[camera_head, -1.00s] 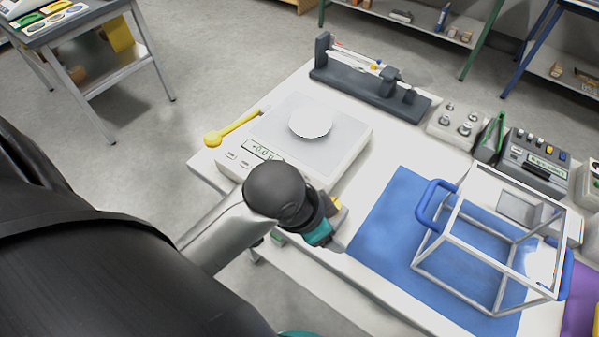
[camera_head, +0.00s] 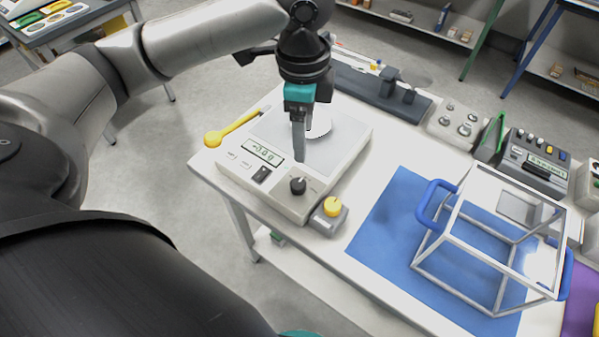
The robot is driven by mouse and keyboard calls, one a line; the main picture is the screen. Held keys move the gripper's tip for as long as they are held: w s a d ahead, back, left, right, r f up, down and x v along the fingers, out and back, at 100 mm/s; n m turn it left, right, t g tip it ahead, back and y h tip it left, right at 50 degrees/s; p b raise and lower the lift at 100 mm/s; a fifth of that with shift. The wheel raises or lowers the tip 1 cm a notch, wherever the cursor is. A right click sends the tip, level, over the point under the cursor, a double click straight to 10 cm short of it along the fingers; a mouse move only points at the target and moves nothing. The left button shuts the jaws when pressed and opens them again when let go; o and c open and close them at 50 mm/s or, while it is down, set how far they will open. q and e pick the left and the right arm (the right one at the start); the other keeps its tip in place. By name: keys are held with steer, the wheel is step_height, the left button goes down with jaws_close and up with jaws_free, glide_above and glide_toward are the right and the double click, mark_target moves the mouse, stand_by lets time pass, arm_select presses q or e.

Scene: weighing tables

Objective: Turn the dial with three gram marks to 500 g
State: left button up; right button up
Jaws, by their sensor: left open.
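A white weighing scale (camera_head: 236,172) stands on the table, with a lit display (camera_head: 262,152) and a black switch (camera_head: 261,174) on its front. A black dial (camera_head: 298,186) sits at the scale's front right corner. A yellow dial (camera_head: 332,206) sits on a small grey box just right of it. The gram marks are too small to read on either. My left gripper (camera_head: 299,152) points down above the scale, behind the black dial and apart from it. It is open and empty; its fingers overlap in this view. My right gripper is not in view.
A round white pan (camera_head: 320,122) is on the scale. A yellow spoon (camera_head: 232,128) lies at its left. A dark grey instrument (camera_head: 365,84) stands behind. A wire frame with blue handles (camera_head: 414,262) stands on a blue mat (camera_head: 385,215) at the right.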

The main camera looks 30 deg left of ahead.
mark_target(299, 184)
arm_select(q)
steer(key=f+b, duration=0.1)
steer(key=f, duration=0.3)
steer(key=f+b, duration=0.2)
steer(key=f, duration=0.3)
steer(key=f+b, duration=0.1)
steer(key=f, duration=0.4)
steer(key=shift+a+f, duration=0.25)
steer(key=shift+a, duration=0.15)
steer(key=shift+c, duration=0.4)
jaws_close()
